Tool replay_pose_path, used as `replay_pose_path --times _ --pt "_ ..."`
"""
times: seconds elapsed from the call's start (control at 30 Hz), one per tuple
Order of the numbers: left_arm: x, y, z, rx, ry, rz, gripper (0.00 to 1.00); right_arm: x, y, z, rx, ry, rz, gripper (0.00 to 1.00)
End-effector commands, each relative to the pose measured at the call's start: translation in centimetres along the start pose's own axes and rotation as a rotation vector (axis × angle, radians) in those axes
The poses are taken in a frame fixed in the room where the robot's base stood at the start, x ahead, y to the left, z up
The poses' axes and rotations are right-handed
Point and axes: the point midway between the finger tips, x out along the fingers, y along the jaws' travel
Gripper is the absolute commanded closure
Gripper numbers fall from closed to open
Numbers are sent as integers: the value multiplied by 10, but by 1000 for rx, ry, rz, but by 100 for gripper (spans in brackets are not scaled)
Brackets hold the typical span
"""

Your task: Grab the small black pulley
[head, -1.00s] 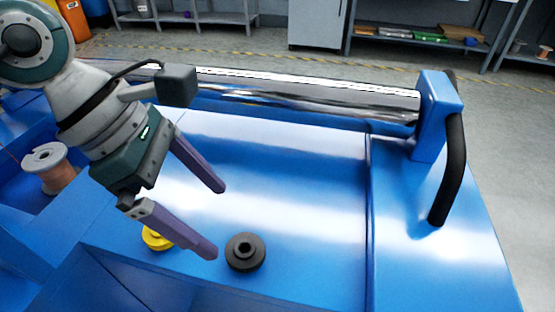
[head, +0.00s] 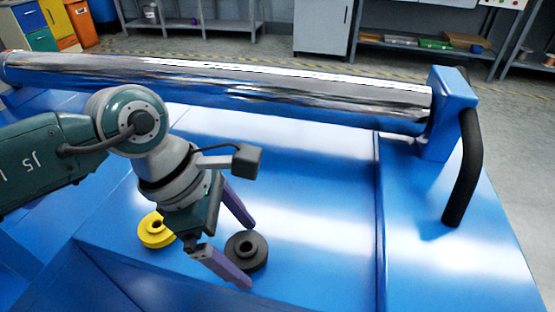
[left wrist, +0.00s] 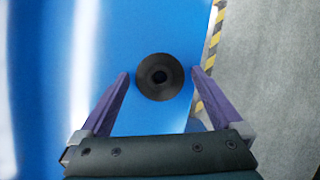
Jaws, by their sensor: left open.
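The small black pulley (head: 247,250) lies flat on the blue machine top (head: 310,235) in the head view. It also shows in the left wrist view (left wrist: 160,77), ahead of and between the two purple fingers. My left gripper (head: 248,254) is open, with one fingertip on the far side of the pulley and the other on the near side. The near finger partly covers the pulley's lower left edge in the head view. In the left wrist view the left gripper (left wrist: 160,84) holds nothing, and gaps show between the fingers and the pulley. My right gripper is not in view.
A yellow pulley (head: 155,230) lies left of the black one, close to my left gripper. A long chrome roller (head: 300,98) runs across the back. A black handle (head: 465,170) stands at the right. The machine top right of the black pulley is clear.

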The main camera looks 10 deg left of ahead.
Motion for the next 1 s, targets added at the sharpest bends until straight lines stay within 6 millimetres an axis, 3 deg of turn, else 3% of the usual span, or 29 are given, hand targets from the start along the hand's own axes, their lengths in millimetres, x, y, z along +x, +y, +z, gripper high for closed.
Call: replay_pose_path --times 0.07,0.83,1.0 --pt "0 0 0 0 0 0 0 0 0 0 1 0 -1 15" --pt "-1 0 0 -1 0 0 87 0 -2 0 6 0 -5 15" --pt "-1 0 0 -1 -1 0 88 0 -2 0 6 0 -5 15"
